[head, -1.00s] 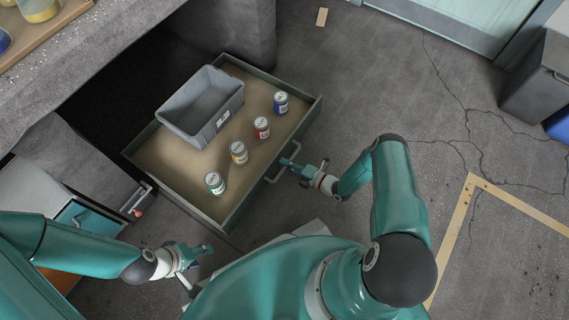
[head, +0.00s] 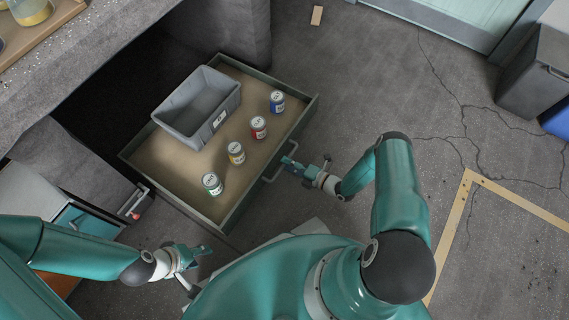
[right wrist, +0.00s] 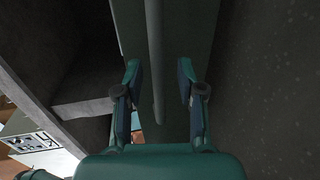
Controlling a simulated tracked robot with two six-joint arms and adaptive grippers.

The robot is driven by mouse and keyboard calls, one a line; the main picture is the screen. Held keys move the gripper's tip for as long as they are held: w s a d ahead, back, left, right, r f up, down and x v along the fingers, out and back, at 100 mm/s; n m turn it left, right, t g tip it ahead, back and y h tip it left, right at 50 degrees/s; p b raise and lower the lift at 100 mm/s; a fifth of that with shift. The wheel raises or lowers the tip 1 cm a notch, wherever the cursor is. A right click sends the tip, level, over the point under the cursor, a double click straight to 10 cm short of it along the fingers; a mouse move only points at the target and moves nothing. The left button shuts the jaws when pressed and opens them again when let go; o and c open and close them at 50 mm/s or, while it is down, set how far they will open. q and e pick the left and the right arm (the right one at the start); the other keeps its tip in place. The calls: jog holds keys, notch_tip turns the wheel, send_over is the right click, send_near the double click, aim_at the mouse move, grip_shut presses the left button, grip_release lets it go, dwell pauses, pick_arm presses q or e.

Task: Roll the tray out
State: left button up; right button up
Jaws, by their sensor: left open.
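The tray (head: 247,206) is a wide dark-green drawer with a tan floor, standing well out from under the concrete bench. A grey bin (head: 177,127) sits in it. Beside the bin stand several cans: a blue can (head: 277,102), a red can (head: 258,128), a yellow can (head: 236,153) and a green can (head: 212,184). A bar handle (right wrist: 155,60) is on the tray's front. My right gripper (right wrist: 159,75) is open, its fingers on either side of the handle with gaps visible. My left gripper (head: 204,250) is open and empty, apart from the tray.
The concrete bench (head: 95,60) overhangs at upper left. A low cabinet (head: 75,216) stands left of the tray. A dark grey bin (head: 538,80) is at upper right. Cracked floor right of the tray is mostly clear, with yellow tape (head: 462,200) and a small wooden block (head: 317,15).

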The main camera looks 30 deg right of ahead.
jog(key=v, duration=1)
jog(key=shift+s+d, duration=0.1)
